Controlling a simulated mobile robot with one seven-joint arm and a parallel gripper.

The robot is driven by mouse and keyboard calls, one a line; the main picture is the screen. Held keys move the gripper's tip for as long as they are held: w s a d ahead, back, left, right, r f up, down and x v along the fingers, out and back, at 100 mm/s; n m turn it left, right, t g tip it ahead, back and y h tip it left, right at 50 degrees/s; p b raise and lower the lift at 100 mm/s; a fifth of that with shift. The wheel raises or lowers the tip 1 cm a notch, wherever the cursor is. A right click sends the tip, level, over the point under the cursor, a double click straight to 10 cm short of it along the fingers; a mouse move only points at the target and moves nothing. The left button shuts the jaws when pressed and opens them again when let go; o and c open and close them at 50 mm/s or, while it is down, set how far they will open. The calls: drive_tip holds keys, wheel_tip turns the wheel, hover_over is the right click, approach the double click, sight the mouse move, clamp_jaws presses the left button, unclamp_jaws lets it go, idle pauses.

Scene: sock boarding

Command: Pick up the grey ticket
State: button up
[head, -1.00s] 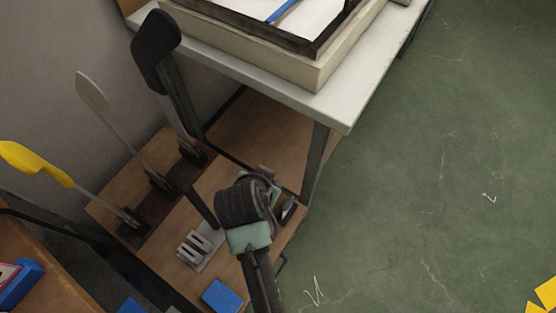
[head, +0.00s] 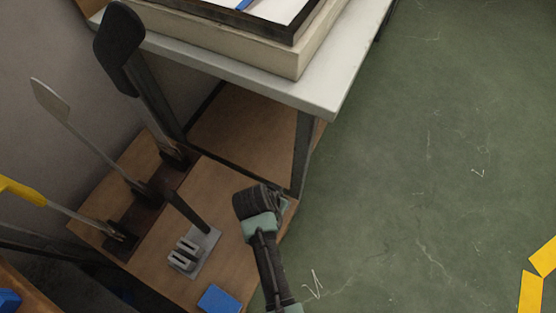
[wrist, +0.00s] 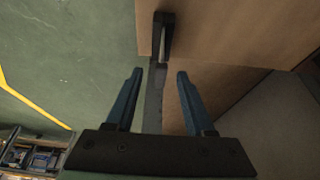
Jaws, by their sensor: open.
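I cannot make out a grey ticket for certain in either view. A small grey slotted piece (head: 195,252) lies on the low wooden bench in the head view, beside a dark slanted bar (head: 187,211). My gripper (wrist: 159,74) is open in the wrist view, with its two blue fingers apart. A long dark bar with a looped end (wrist: 165,28) shows between and beyond the fingers; I cannot tell whether it touches them. In the head view my arm hangs over the bench's right edge, and its fingers are hidden.
Black (head: 118,45), grey (head: 50,98) and yellow (head: 20,190) paddle-shaped boards stand along the wooden bench (head: 150,262). A blue block (head: 219,299) lies at its front. A white-topped table (head: 318,98) stands behind.

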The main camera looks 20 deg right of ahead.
drive_tip(key=shift+x, duration=1.1)
clamp_jaws()
drive_tip(key=shift+r, duration=0.15)
